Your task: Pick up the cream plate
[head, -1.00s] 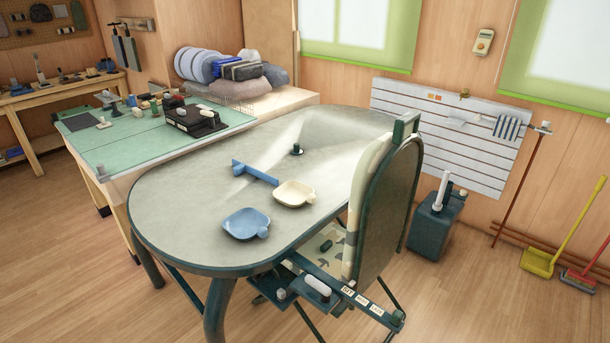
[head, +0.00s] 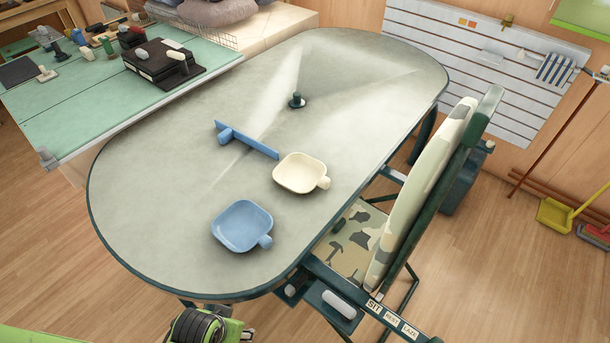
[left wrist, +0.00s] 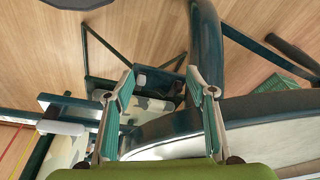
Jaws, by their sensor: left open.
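The cream plate (head: 300,173) is a shallow squarish dish with a short round handle at its lower right. It lies on the grey oval table (head: 150,220), near the edge beside the chair. In the head view only a green and black part of my arm shows at the bottom edge, well short of the plate. In the left wrist view my left gripper (left wrist: 160,90) is open and empty, its two fingers apart. The table edge, chair parts and wooden floor show beyond it; the plate does not show there. My right gripper is not in view.
A blue plate (head: 241,226) lies nearer on the table. A blue T-shaped piece (head: 246,140) lies just behind the cream plate, and a dark knob (head: 297,101) stands farther back. A camouflage chair (head: 425,195) stands close along the right table edge. The table's left half is clear.

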